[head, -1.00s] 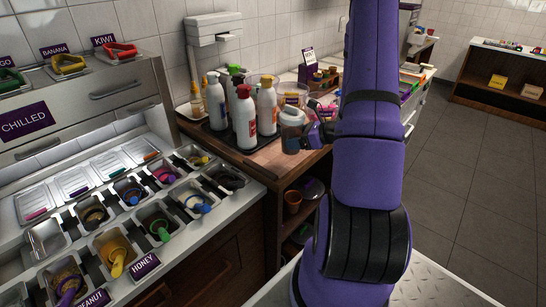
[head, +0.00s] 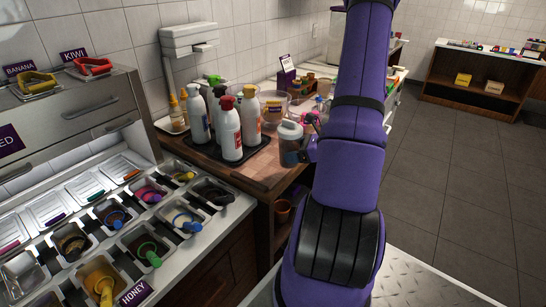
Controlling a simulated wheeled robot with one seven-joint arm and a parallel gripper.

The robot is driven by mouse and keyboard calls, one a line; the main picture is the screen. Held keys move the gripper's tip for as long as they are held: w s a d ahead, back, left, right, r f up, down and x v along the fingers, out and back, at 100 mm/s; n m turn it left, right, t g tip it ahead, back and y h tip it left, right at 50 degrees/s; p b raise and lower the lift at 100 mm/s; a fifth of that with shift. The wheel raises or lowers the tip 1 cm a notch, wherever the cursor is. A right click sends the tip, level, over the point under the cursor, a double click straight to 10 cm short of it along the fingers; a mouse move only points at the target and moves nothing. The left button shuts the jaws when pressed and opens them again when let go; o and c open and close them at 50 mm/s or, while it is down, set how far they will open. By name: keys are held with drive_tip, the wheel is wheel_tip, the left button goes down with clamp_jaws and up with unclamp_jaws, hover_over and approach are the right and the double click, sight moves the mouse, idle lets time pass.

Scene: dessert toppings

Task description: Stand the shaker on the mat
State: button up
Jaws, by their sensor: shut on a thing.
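The shaker (head: 289,152), a clear jar with a pale lid and brown contents, is upright at the right of the bottles in the head view. My gripper (head: 306,148) is at its right side, shut on it, with the fingers mostly hidden by the shaker and my arm. The mat (head: 262,172) looks like the flat pinkish-brown patch on the counter, in front of the dark tray. The shaker appears over or just beyond its right edge. I cannot tell whether its base touches anything.
Topping wells (head: 150,250) fill the near left counter. My arm hides part of the counter at the right.

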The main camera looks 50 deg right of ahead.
drive_tip(key=w, duration=0.2)
drive_tip(key=w+a, duration=0.1)
drive_tip(key=w, duration=0.3)
drive_tip(key=shift+w+a+f, duration=0.4)
drive_tip(key=shift+w+f, duration=0.15)
drive_tip(key=shift+f, duration=0.65)
drive_tip(key=shift+w+f, duration=0.2)
drive_tip(key=shift+f, duration=0.7)
drive_tip(key=shift+f, duration=0.15)
drive_tip(key=o, duration=1.1)
